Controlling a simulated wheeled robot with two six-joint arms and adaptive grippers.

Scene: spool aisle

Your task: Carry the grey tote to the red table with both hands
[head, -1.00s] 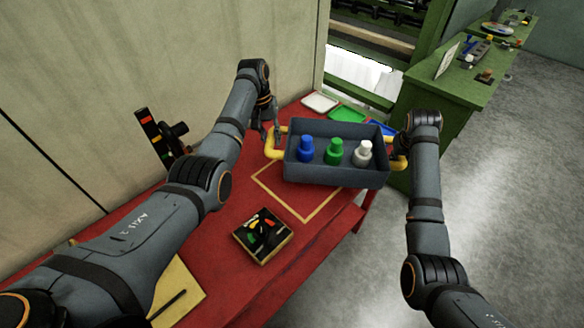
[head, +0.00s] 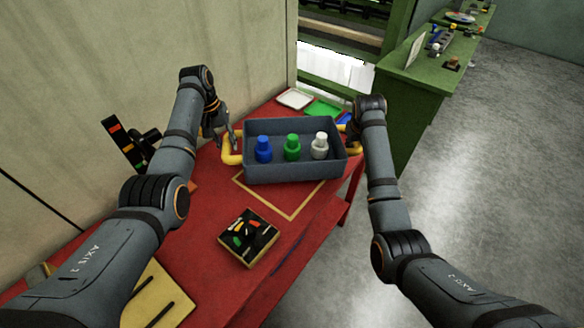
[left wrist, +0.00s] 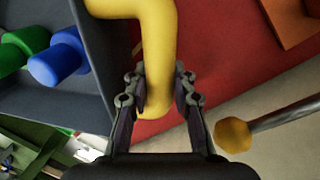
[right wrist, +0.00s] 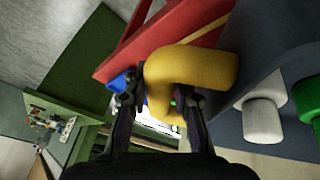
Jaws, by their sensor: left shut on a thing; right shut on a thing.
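The grey tote (head: 295,170) is over the far right part of the red table (head: 205,230), roughly level. It holds a blue bottle (head: 263,150), a green bottle (head: 292,148) and a white bottle (head: 319,146), all upright. My left gripper (head: 222,138) is shut on the tote's left yellow handle (head: 231,152), which fills the left wrist view (left wrist: 155,50). My right gripper (head: 352,128) is shut on the right yellow handle (right wrist: 190,68). A yellow outline (head: 262,205) on the tabletop is partly hidden by the tote. I cannot tell whether the tote's base touches the table.
A dark box with coloured pieces (head: 249,237) lies in front of the outline. A dark stand with coloured marks (head: 127,145) is left of my left forearm. White (head: 295,98) and green (head: 322,107) trays lie behind the tote. A green bench (head: 410,95) stands back right.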

